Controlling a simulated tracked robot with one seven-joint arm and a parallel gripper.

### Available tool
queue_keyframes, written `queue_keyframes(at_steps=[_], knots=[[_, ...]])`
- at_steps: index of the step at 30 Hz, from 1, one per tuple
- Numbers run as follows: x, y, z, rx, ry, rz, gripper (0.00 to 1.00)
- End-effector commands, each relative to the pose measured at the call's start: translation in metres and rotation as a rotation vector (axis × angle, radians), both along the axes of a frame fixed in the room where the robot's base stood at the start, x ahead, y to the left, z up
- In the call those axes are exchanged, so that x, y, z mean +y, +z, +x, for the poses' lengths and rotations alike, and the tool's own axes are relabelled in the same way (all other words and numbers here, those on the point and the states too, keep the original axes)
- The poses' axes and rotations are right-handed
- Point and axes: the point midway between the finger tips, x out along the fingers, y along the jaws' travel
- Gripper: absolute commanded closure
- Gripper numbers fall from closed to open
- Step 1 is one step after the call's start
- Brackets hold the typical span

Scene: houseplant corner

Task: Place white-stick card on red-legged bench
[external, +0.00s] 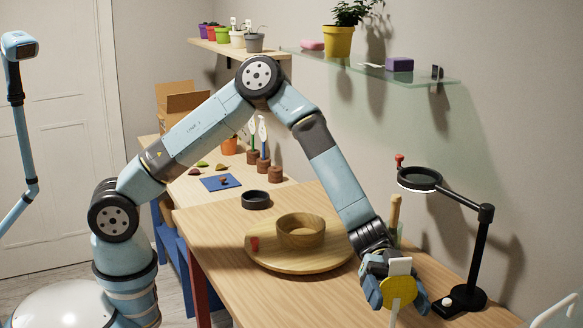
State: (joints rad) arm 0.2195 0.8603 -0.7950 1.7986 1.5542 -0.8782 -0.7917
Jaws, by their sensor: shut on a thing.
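My gripper (397,293) is shut on a card with a yellow round face (398,289) and a white stick. The white part shows above the disc and a thin white stick shows below it. The card is held upright over the front right part of the red-legged bench (290,302). One red leg shows below the bench's left side. I cannot tell how far the stick's lower end is from the bench top, as the picture's edge cuts it off.
A round wooden board (330,262) bears a wooden bowl (301,231). A black ring-shaped dish (256,200) is behind it. A black magnifier lamp (470,296) stands at right. A blue-legged bench (190,193) behind holds a blue mat (220,182) and stick cards in brown holders. The bench's front left is clear.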

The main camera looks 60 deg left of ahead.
Motion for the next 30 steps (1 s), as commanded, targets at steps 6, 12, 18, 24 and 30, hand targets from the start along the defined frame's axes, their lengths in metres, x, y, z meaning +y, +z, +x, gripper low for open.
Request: queue_keyframes(at_steps=[6, 12, 18, 24, 30], knots=[[0.000, -0.006, 0.000, -0.002, 0.000, -0.001, 0.43], [0.000, -0.008, -0.001, -0.001, 0.000, 0.000, 0.14], [0.000, -0.008, -0.001, -0.001, 0.000, -0.001, 0.00], [0.000, -0.006, 0.000, -0.001, 0.000, -0.001, 0.00], [0.016, -0.006, 0.007, -0.001, 0.002, 0.000, 0.00]])
